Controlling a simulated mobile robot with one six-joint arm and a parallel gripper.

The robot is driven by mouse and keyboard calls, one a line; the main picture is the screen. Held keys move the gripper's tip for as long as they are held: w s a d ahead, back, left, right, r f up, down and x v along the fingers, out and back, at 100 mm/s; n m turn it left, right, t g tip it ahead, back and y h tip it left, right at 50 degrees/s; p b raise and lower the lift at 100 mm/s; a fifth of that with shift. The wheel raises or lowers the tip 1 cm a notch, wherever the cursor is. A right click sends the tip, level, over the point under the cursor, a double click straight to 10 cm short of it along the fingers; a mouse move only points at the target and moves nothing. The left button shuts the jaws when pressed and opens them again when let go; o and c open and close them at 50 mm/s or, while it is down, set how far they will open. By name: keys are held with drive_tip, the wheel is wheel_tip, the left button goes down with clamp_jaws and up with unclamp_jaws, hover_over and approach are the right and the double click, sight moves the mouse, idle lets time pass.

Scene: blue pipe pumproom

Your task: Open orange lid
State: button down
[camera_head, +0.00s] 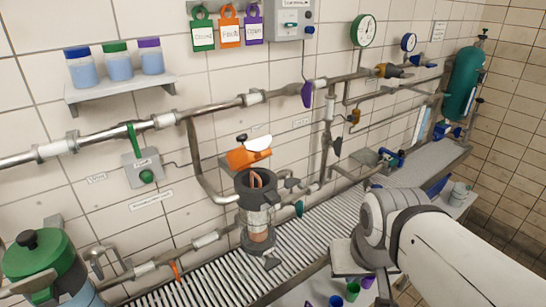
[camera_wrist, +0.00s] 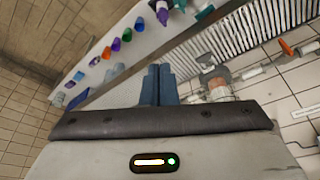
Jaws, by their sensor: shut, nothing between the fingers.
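The orange lid (camera_head: 248,156) with a black knob is raised and tilted above and behind the dark rim of a glass vessel (camera_head: 257,215) in the head view. Its white underside shows at the right. The vessel's mouth is uncovered, with something orange inside. The vessel also shows in the wrist view (camera_wrist: 216,86). My gripper (camera_wrist: 158,72) has its blue fingers together and empty in the wrist view. It is apart from the lid and to the right of the vessel in the head view, where its fingertips are hidden.
A green-lidded pot (camera_head: 40,255) stands at the lower left. Pipes and valves run along the tiled wall behind the vessel. A slatted grate (camera_head: 215,285) lies below. Several coloured cups (camera_wrist: 125,38) stand on a pale surface in the wrist view.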

sight(249, 148)
drive_tip(key=w+a+f+m+y+b, duration=0.2)
drive_tip(key=a+m+y+b, duration=0.2)
drive_tip(key=a+m+y, duration=0.15)
drive_tip(key=w+a+f+m+y+b, duration=0.2)
drive_tip(key=a+m+y+b, duration=0.15)
drive_tip(key=a+m, duration=0.3)
drive_tip(key=w+d+r+m+t+y+b, duration=0.1)
drive_tip(key=w+d+r+m+t+b, duration=0.15)
drive_tip(key=w+m+t, duration=0.55)
drive_tip(key=w+d+r+m+t+y+b, duration=0.1)
drive_tip(key=w+d+r+m+t+b, duration=0.25)
drive_tip(key=m, duration=0.55)
drive_tip(key=shift+t, duration=0.25)
drive_tip(key=x, duration=0.4)
drive_tip(key=f+p+x, duration=0.1)
drive_tip(key=x, duration=0.6)
drive_tip(key=shift+w+a+f+p, duration=0.25)
drive_tip(key=shift+a+f+p, duration=0.05)
drive_tip(key=shift+a+p, duration=0.05)
drive_tip(key=shift+w+a+r+p, duration=0.55)
drive_tip(key=shift+w+r, duration=0.25)
drive_tip(key=shift+r, duration=0.15)
drive_tip(key=shift+w+a+r, duration=0.25)
drive_tip(key=shift+w+r, duration=0.15)
drive_tip(key=shift+r, duration=0.15)
drive_tip(key=shift+d+r+p, duration=0.1)
drive_tip(key=shift+p, duration=0.25)
